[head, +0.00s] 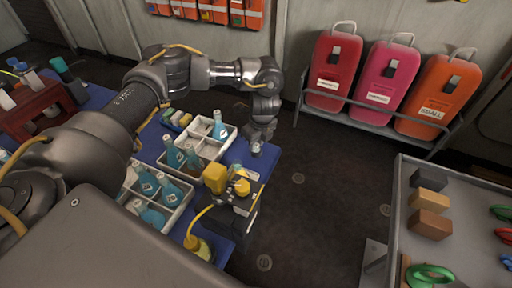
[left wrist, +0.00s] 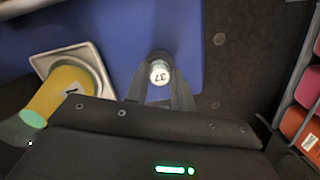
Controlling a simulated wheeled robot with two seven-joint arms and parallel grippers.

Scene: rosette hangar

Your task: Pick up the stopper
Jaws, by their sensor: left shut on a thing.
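My left gripper (head: 257,146) reaches over the right edge of the blue-topped table (head: 238,152), fingers down. In the left wrist view, the left gripper (left wrist: 160,82) is shut on a small pale round piece, which I take to be the stopper (left wrist: 159,72). Its white top is marked with what looks like 37. In the head view the stopper (head: 256,149) is a small pale spot between the fingertips. I cannot tell whether it touches the table. My right gripper is not in view.
White divided crates (head: 200,146) with teal bottles stand left of the gripper. A yellow-headed device (head: 215,178) with a yellow hose stands just in front. A grey table (head: 462,220) with wooden blocks is at right. Red, pink and orange cases (head: 383,75) stand behind; dark floor between is clear.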

